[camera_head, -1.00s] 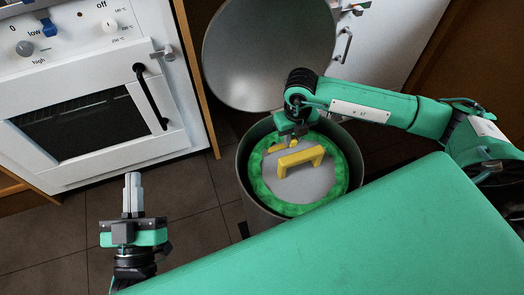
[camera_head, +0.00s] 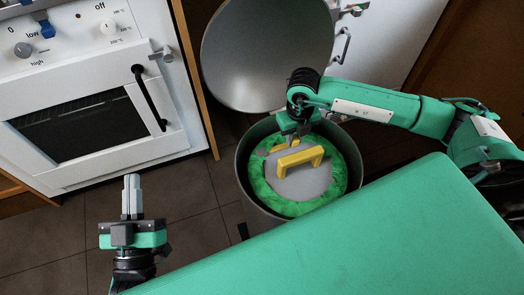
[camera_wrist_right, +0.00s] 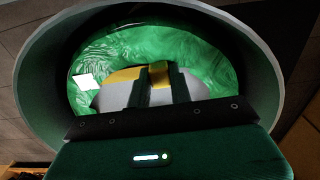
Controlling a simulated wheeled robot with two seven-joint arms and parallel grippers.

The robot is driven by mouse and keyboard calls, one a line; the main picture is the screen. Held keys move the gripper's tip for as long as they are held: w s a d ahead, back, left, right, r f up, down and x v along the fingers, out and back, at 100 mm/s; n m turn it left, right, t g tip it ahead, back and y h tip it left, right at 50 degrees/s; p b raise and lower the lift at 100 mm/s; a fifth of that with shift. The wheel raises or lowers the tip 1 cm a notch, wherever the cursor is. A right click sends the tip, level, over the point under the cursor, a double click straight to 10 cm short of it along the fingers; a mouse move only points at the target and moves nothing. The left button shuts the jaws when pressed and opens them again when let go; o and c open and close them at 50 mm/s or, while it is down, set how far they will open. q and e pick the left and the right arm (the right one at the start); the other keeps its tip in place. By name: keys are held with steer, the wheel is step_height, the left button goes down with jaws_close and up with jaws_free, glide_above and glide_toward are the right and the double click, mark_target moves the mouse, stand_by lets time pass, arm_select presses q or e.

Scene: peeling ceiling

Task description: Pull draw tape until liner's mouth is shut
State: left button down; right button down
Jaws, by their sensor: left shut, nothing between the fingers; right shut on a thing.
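A green liner (camera_head: 262,182) lines a round dark bin (camera_head: 245,200), with its ruffled ring around a grey area (camera_head: 310,186). A yellow draw tape (camera_head: 300,158) stands up as a stiff loop over the grey area, with another yellow piece beside it. My right gripper (camera_head: 291,139) reaches down over the bin's far side. In the right wrist view its fingers (camera_wrist_right: 157,88) are shut on the yellow tape (camera_wrist_right: 126,75), with the green liner (camera_wrist_right: 205,62) around them. My left gripper (camera_head: 132,185) is shut and empty, left of the bin, pointing toward the oven.
The bin's round metal lid (camera_head: 268,55) stands open behind it. A white oven (camera_head: 90,110) with a black handle is at the left. A green surface (camera_head: 370,240) fills the lower right. Tiled floor (camera_head: 195,205) is clear between oven and bin.

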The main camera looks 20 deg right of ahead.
steer(key=shift+d, duration=0.25)
steer(key=shift+s+d+f, duration=0.1)
steer(key=shift+d, duration=0.25)
stand_by(0.7)
steer(key=shift+c, duration=1.8)
jaws_free()
steer(key=shift+r+p, duration=2.35)
steer(key=shift+r, duration=1.25)
